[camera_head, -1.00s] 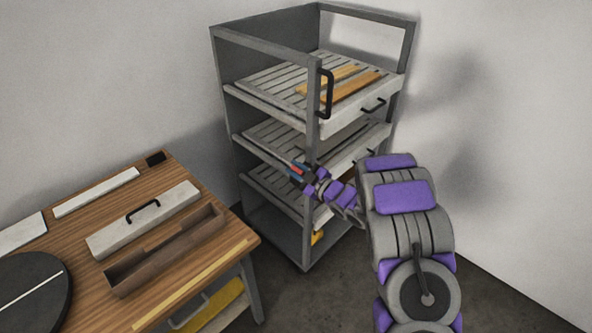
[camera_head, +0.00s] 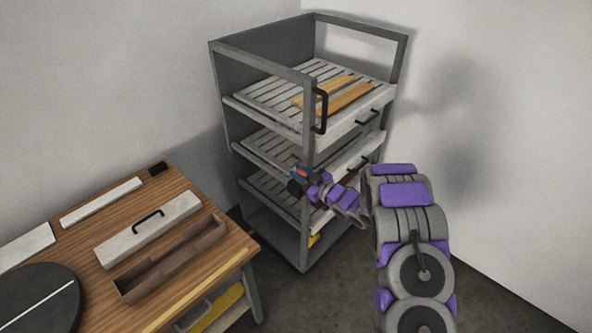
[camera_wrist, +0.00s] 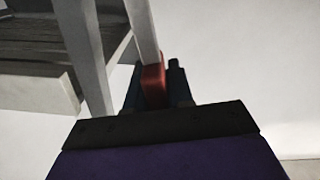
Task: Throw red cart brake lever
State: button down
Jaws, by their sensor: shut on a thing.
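The cart (camera_head: 228,140) is a tall grey frame with slatted shelves, standing in the corner. The red brake lever (camera_wrist: 153,86) shows in the wrist view between my gripper's fingers, in front of a grey post of the cart. In the head view only a small red bit of the lever (camera_head: 302,173) shows at the cart's front post. My gripper (camera_head: 299,181) is shut on the lever; in the wrist view its dark fingers (camera_wrist: 155,90) lie on both sides of the red part. The lever's lower end is hidden by the gripper.
Wooden boards (camera_head: 345,98) lie on the cart's top shelf. A black handle (camera_head: 321,110) is on the front post. Dark floor is clear at right.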

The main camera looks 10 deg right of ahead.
jog(key=shift+w+d+r+m+p, duration=0.35)
jog(key=shift+d+m+p, duration=0.25)
jog(key=shift+p, duration=0.2)
jog(key=shift+w+d+m+p, duration=0.4)
jog(key=shift+m+p, duration=0.2)
jog(key=shift+p, duration=0.2)
jog(key=shift+f, duration=0.1)
jog(key=c, duration=1.1)
grip_release()
jog(key=v, duration=1.7)
jog(key=shift+s+d+p, duration=0.1)
jog(key=shift+d+p, duration=0.15)
jog(key=shift+p, duration=0.1)
